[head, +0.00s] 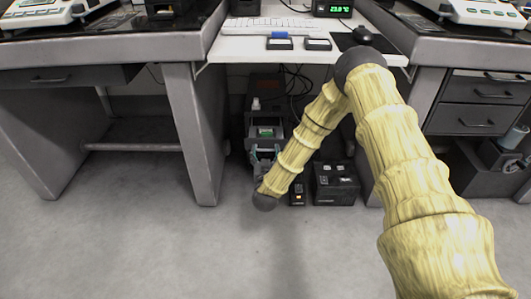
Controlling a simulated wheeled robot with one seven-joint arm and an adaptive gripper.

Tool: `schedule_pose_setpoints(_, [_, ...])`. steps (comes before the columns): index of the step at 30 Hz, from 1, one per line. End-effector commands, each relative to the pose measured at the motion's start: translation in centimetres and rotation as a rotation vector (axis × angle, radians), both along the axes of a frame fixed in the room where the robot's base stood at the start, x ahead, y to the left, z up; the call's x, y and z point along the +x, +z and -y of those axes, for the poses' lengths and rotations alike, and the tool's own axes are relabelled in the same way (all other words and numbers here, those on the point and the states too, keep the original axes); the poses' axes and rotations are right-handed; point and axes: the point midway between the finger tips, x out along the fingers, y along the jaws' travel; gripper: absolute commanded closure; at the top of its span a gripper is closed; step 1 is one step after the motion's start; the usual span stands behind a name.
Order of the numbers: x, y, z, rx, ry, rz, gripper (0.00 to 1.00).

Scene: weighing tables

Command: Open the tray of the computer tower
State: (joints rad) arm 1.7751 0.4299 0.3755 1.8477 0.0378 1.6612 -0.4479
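The dark computer tower (265,88) stands on the floor under the middle desk, partly in shadow. On its front, low down, is a grey tray-like part (268,131) with a small green item in it. It seems to stick out towards me, but I cannot tell how far. My gripper (265,152) is low in front of this part, pointing at the tower. Its two fingers look spread apart, just below the green item. I cannot tell whether they touch the tray, and I see nothing held between them.
A black box (335,183) and a small black device (298,194) stand on the floor right of my gripper. A desk leg (192,135) rises close on the left. Cables hang behind. The white desktop (262,48) is overhead; the front floor is clear.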

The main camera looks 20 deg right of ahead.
Motion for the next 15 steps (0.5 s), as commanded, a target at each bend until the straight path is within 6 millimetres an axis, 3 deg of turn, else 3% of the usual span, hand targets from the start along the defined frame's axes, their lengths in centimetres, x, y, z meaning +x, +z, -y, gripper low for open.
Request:
schedule_pose_setpoints(1, [-0.2, -0.2, 1.2, -0.006, -0.022, 0.000, 0.17])
schedule_pose_setpoints(2, [-0.2, -0.2, 1.2, -0.006, -0.022, 0.000, 0.11])
schedule_pose_setpoints(15, [0.1, -0.2, -0.1, -0.003, -0.003, -0.002, 0.11])
